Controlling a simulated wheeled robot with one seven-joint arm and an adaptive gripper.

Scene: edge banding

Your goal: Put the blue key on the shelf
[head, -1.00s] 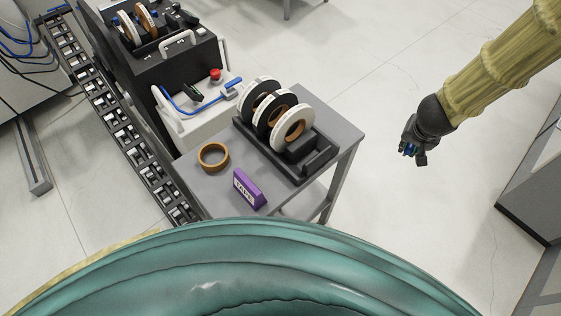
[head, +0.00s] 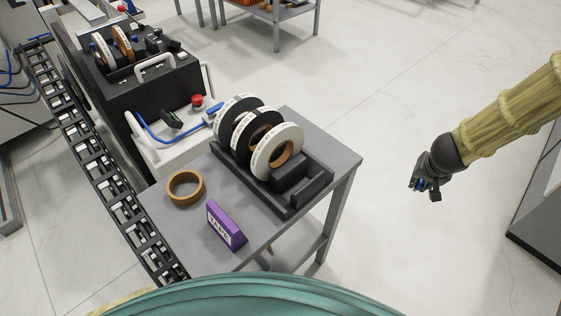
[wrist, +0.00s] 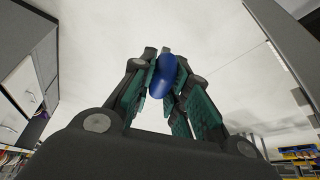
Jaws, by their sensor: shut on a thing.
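My gripper (head: 424,187) hangs over open floor to the right of the grey table in the head view. In the wrist view my gripper (wrist: 163,85) is shut on a smooth blue rounded thing, the blue key (wrist: 163,77), which sticks up between the dark green finger pads. Part of the key is hidden by the fingers. The grey table has a lower shelf (head: 300,247). A grey shelf unit (head: 277,13) with orange things on it stands at the far top. I cannot tell which shelf the task means.
The grey table (head: 335,160) holds a rack of tape rolls (head: 290,190), a brown tape ring (head: 185,188) and a purple TAPE block (head: 226,225). A black machine (head: 130,80) and a roller conveyor (head: 95,165) are left. A dark-sided cabinet (head: 540,215) is right. Floor between is clear.

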